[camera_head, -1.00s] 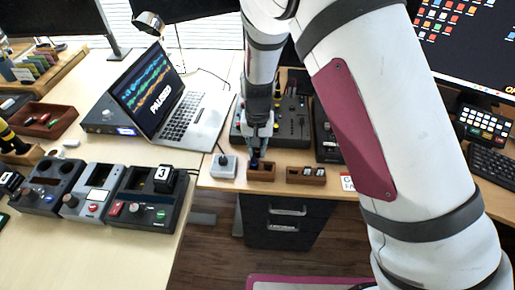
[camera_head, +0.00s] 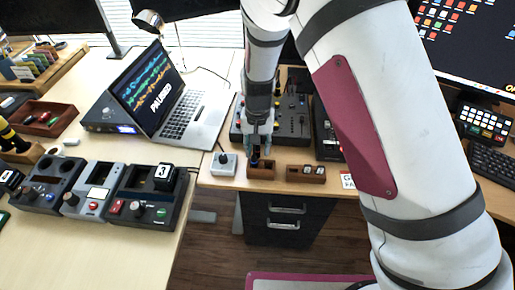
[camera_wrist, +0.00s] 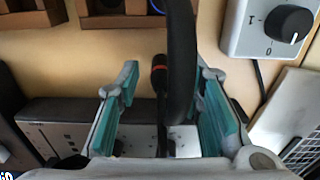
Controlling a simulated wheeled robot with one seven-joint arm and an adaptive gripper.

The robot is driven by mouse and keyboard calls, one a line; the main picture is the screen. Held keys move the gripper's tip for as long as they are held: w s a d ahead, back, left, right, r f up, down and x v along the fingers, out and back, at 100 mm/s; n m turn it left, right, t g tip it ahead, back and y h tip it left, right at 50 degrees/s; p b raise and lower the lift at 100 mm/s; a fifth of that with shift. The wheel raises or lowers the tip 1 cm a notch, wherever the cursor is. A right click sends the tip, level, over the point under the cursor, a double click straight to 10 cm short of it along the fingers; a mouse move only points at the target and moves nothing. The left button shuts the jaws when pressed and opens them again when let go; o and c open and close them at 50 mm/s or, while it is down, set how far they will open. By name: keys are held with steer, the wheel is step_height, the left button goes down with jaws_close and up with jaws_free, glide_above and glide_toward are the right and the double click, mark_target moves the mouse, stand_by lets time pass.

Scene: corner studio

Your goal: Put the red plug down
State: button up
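My gripper (camera_wrist: 168,100) points down over the front of the desk, with its teal-padded fingers apart. It also shows in the head view (camera_head: 259,148), just above a small wooden box. The red plug (camera_wrist: 159,70), a dark plug with a red band, shows in the gap between the fingers in the wrist view, with space on both sides of it. A thick black cable (camera_wrist: 181,55) hides part of it. I cannot tell what its lower end touches. The plug cannot be made out in the head view.
The small wooden box (camera_head: 262,174) stands at the desk's front edge. A second wooden box (camera_head: 306,179) is right of it. A white switch box (camera_head: 223,164) with a black knob is left; it also shows in the wrist view (camera_wrist: 262,40). A mixer (camera_head: 291,128) lies behind.

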steer(key=s+d+r+y, duration=0.1)
steer(key=s+d+r, duration=0.15)
steer(key=r, duration=0.85)
steer(key=s+d+r, duration=0.1)
steer(key=d+r, duration=0.3)
steer(key=r, duration=0.6)
steer(key=s+d+r+t, duration=0.1)
steer(key=s+d+r, duration=0.45)
steer(key=s, duration=0.25)
steer(key=s+d+r+t, duration=0.1)
steer(key=s+d+r, duration=0.4)
steer(key=s+d, duration=0.15)
steer(key=s+d+h, duration=0.1)
steer(key=s+d, duration=0.2)
steer(key=s, duration=0.8)
steer(key=shift+d+f+t+p, duration=0.3)
steer(key=shift+f+t, duration=0.1)
steer(key=shift+f, duration=0.05)
steer(key=shift+s, duration=0.1)
step_height(320, 180, up, 6)
steer(key=t+p, duration=0.1)
steer(key=p, duration=0.4)
steer(key=shift+r, duration=0.25)
